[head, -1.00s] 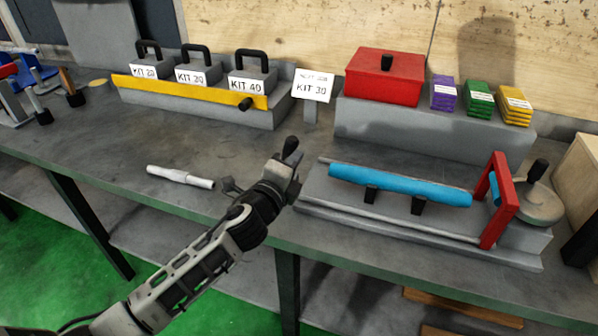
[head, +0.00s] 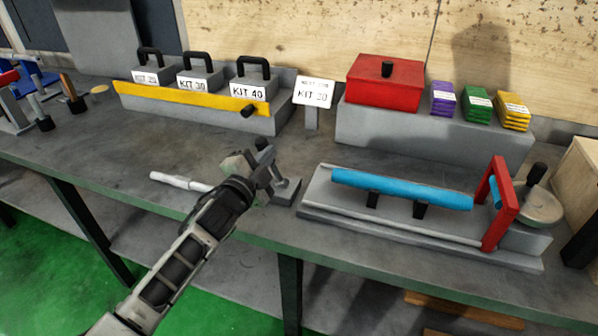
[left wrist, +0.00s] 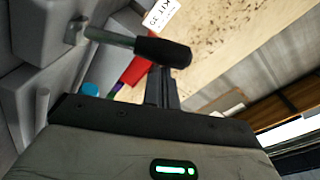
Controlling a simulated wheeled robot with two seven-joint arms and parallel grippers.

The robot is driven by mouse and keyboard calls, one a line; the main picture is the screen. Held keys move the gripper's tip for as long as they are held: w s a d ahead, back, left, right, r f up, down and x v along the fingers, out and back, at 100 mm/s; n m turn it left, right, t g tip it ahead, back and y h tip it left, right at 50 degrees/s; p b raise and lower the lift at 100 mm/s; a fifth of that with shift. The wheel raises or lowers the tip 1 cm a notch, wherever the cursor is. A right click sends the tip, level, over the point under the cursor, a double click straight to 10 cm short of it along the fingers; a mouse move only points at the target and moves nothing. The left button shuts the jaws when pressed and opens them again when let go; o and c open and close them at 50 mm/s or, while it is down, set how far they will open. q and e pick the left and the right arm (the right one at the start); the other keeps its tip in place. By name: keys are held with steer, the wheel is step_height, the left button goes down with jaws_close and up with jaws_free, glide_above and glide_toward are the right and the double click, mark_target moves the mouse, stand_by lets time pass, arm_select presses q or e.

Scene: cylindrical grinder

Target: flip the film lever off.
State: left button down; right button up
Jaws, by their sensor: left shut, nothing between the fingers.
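The film lever, a grey rod with a black grip (left wrist: 162,52), rises from a grey mount in the left wrist view. In the head view its dark grip (head: 264,146) leans left above a small grey base (head: 287,191) on the bench, left of the blue roller. My left gripper (left wrist: 161,88) is shut and empty, its fingers close beside the black grip. I cannot tell whether they touch it. In the head view my left gripper (head: 254,172) partly hides the lever's rod. My right gripper is not in view.
The grinder bed with its blue roller (head: 402,189) and red frame (head: 498,205) stands right of the lever. A white rod (head: 180,181) lies left of it. Kit weights on a grey rack (head: 279,116), a sign (head: 315,93) and a red box (head: 385,84) stand behind.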

arm_select(q)
steer(key=shift+a+f, duration=0.15)
steer(key=shift+a, duration=0.15)
stand_by(0.4)
steer(key=s+r, duration=0.1)
steer(key=s, duration=1)
steer(key=shift+s+r+p, duration=0.25)
steer(key=shift+s+p, duration=0.05)
steer(key=shift+p, duration=0.1)
steer(key=s+a+f+n+g+y, duration=0.2)
steer(key=s+f+n+g, duration=0.5)
steer(key=s+f+n, duration=0.6)
steer(key=s+f, duration=0.7)
steer(key=s, duration=0.1)
steer(key=shift+s+a+f+n+y, duration=0.15)
steer(key=shift+a+f+n+y, duration=0.15)
steer(key=shift+a+n+y, duration=0.1)
